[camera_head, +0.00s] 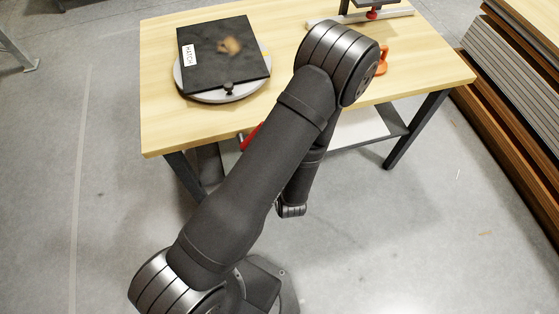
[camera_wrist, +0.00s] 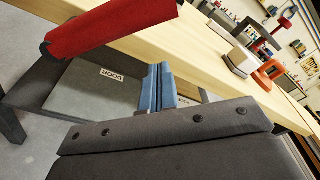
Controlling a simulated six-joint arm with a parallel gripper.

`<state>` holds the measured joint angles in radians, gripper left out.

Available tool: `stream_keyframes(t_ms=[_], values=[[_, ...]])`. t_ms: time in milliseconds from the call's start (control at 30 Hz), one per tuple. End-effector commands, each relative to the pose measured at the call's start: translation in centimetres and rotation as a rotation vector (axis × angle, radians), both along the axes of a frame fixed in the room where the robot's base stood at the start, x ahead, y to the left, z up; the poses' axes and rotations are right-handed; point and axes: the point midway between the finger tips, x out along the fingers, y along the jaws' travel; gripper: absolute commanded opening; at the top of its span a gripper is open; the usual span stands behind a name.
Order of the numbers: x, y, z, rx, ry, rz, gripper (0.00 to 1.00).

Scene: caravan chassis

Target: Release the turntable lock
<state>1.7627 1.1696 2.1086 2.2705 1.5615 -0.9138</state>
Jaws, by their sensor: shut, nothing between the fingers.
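The turntable (camera_head: 190,88) is a pale grey disc on the left of the wooden table. A dark square panel with a white label lies on it and covers most of it. A small black knob (camera_head: 229,87) stands at the panel's near edge. A red handle (camera_head: 251,136) sticks out below the table's front edge, partly behind my arm. It shows large at the upper left of the wrist view (camera_wrist: 112,27). I cannot tell which part is the lock. My gripper (camera_wrist: 158,72), with blue fingers, is shut and empty, apart from the red handle in the picture. My arm hides it in the head view.
The wooden table (camera_head: 160,128) stands on dark legs. An orange object (camera_head: 382,62) and a clamp-like stand (camera_head: 373,14) are at its right. Stacked boards (camera_head: 515,95) stand at the right.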

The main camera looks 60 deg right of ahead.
Motion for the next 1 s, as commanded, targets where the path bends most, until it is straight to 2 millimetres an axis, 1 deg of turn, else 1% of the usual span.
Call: stream_keyframes(t_ms=[33,200,500,700,1000], values=[[-0.8,1.0,0.2,0.005,-0.001,-0.007,0.00],[-2.6,3.2,0.5,0.004,-0.002,-0.007,0.00],[-4.9,6.2,0.8,0.003,-0.002,-0.005,0.00],[-5.6,7.1,1.0,0.002,-0.002,-0.004,0.00],[-5.7,7.4,1.0,0.001,-0.002,0.000,0.00]])
